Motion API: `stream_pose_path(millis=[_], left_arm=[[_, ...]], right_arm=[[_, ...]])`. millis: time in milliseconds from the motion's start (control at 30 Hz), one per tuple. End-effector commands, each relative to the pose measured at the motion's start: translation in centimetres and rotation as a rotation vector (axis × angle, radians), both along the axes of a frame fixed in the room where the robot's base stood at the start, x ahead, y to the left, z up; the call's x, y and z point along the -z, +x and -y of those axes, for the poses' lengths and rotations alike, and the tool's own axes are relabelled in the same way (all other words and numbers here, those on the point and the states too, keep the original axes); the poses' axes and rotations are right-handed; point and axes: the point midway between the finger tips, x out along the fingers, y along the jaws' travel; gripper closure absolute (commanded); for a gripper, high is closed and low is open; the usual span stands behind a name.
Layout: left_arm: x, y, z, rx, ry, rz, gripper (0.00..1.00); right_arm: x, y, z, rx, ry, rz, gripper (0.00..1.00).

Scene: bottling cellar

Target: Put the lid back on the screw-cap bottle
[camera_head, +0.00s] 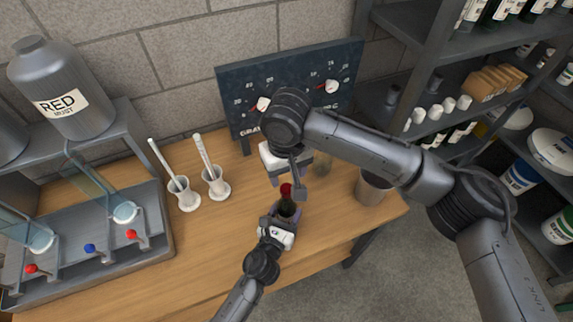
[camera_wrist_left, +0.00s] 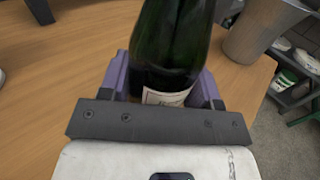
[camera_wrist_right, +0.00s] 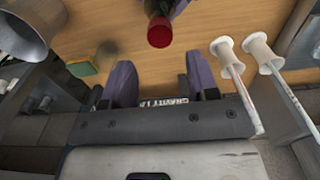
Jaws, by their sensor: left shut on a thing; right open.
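The green glass bottle (camera_head: 286,208) is upright, held above or on the wooden table; I cannot tell which. My left gripper (camera_head: 284,213) is shut around its body, and the left wrist view shows the bottle (camera_wrist_left: 172,45) between the purple fingers. The red lid (camera_head: 286,189) shows at the top of the bottle neck, and in the right wrist view the lid (camera_wrist_right: 159,33) sits in line with the neck. Whether it is screwed tight cannot be seen. My right gripper (camera_wrist_right: 160,65) is open and empty, its fingers pointing toward the lid but apart from it.
A metal cup (camera_head: 372,188) stands right of the bottle near the table edge. Two white holders (camera_head: 183,196) with slim sticks stand to the left. A dark dial board (camera_head: 240,95) stands behind my right gripper. A grey rack (camera_head: 100,245) with glass tubes fills the left.

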Motion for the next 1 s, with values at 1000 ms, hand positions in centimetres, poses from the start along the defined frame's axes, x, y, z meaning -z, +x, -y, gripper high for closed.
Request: stream_pose_path(millis=[1000], left_arm=[[0.0,0.0,0.0,0.000,0.000,0.000,1.00]], right_arm=[[6.0,0.0,0.1,0.002,0.000,-0.001,0.55]])
